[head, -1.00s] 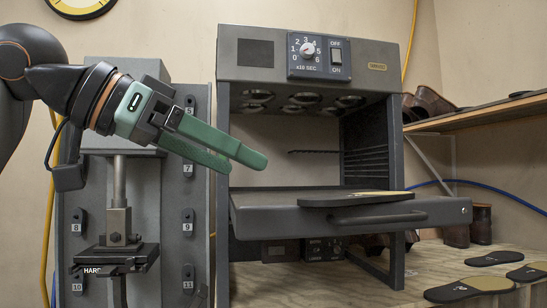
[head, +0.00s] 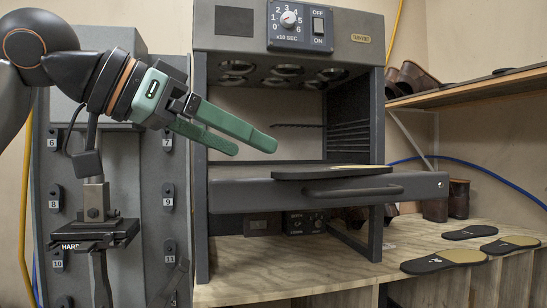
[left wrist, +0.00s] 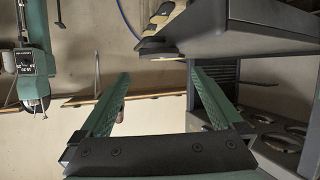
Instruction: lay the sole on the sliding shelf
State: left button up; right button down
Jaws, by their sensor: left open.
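A dark sole with a tan top patch (head: 330,172) lies flat on the sliding shelf (head: 240,194), near its front edge. The shelf is pulled out of the grey heater cabinet and has a bar handle. My left gripper (head: 256,149) is open and empty, above the left part of the shelf, up and left of the sole, apart from it. In the left wrist view the open fingers (left wrist: 160,90) have nothing between them, and the shelf (left wrist: 250,32) shows at the upper right. My right gripper is not in view.
Several other soles (head: 442,261) lie on the wooden bench (head: 260,277) at the right. A wall shelf (head: 470,90) holds brown shoes. The cabinet's control panel (head: 301,26) is above. A grey machine with numbered knobs (head: 150,215) stands at the left.

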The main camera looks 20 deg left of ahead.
aim_at(287, 171)
pick_arm(q)
jog(key=x, duration=0.8)
jog(key=shift+w+d+f+p, duration=0.1)
jog(key=shift+w+d+p, duration=0.1)
jog(key=shift+p, duration=0.15)
jog(key=c, duration=1.2)
